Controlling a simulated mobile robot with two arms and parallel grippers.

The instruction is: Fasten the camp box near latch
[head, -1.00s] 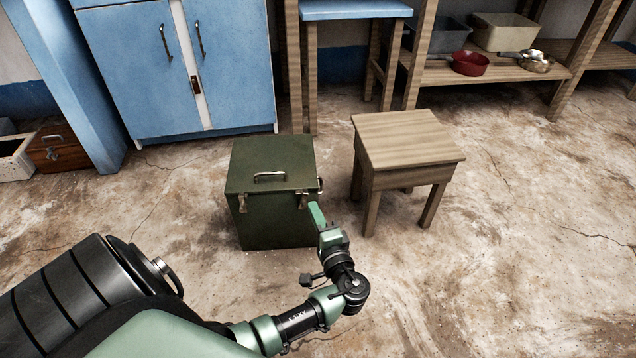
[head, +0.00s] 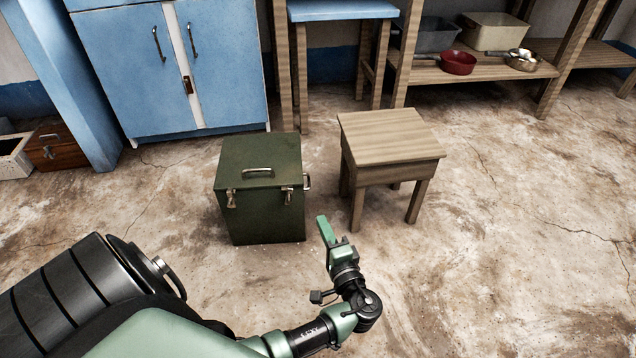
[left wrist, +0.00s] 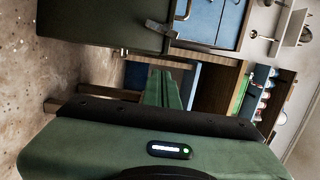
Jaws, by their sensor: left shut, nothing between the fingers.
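The dark green camp box (head: 262,218) stands upright on the floor with its lid down. Its front carries a left latch (head: 231,198) and a right latch (head: 289,195), both small and metallic; whether either is fastened is too small to tell. My left gripper (head: 324,229) is shut and empty, to the right of the box's front and apart from it. In the left wrist view its green fingers (left wrist: 165,90) are together, the box (left wrist: 95,22) fills the upper left, and a metal latch (left wrist: 160,27) shows on it. My right gripper is not in view.
A wooden stool (head: 392,140) stands just right of the box. A blue cabinet (head: 165,80) and a shelf (head: 485,72) with pans and basins stand behind. A brown chest (head: 58,150) is at far left. The floor at right is clear.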

